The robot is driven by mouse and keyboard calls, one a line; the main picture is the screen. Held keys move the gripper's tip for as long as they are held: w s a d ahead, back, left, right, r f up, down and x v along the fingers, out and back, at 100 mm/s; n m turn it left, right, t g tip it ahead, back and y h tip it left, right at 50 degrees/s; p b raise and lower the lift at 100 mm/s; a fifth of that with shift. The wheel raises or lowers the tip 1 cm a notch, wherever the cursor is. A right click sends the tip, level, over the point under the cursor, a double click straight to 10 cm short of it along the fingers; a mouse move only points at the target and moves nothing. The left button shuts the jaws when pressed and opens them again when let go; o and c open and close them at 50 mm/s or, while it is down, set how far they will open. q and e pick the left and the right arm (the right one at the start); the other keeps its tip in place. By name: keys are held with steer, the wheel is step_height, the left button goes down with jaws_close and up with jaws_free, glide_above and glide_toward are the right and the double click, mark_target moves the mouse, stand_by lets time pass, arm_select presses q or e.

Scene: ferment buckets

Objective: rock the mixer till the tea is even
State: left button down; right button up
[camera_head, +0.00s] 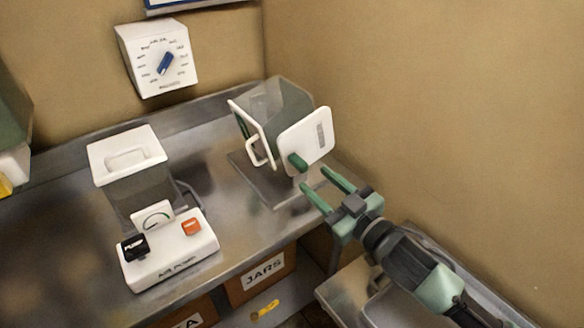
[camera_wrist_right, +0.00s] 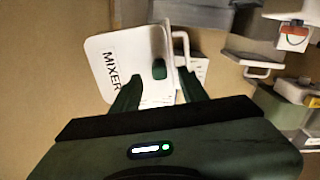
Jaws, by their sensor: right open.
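The mixer (camera_head: 283,110) is a clear grey box in a white frame on a metal stand, tilted, at the back right of the counter. A white side plate (camera_head: 318,137) faces my right arm; it reads MIXER in the right wrist view (camera_wrist_right: 110,72). A green knob (camera_head: 297,161) sticks out from the plate's lower part; it also shows in the right wrist view (camera_wrist_right: 159,69). My right gripper (camera_head: 321,182) is open and empty, just short of the knob and apart from it. In the wrist view the knob lies between the fingers. My left gripper is not in view.
A white-lidded machine (camera_head: 170,252) with black and red buttons stands on the metal counter (camera_head: 70,255) at left. A dial box (camera_head: 158,60) hangs on the back wall. A bin labelled JARS (camera_head: 262,277) sits below. The right wall is close to the mixer.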

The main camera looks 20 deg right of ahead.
mark_target(306, 171)
steer(key=shift+w+a+r, duration=0.1)
steer(key=shift+w+r, duration=0.1)
steer(key=shift+w, duration=0.2)
steer(key=p+x, duration=0.1)
steer(key=x, duration=0.5)
steer(key=shift+w+a+f+p, duration=0.1)
steer(key=shift+w+f+p, duration=0.05)
steer(key=shift+w+p, duration=0.15)
jaws_close()
stand_by(0.8)
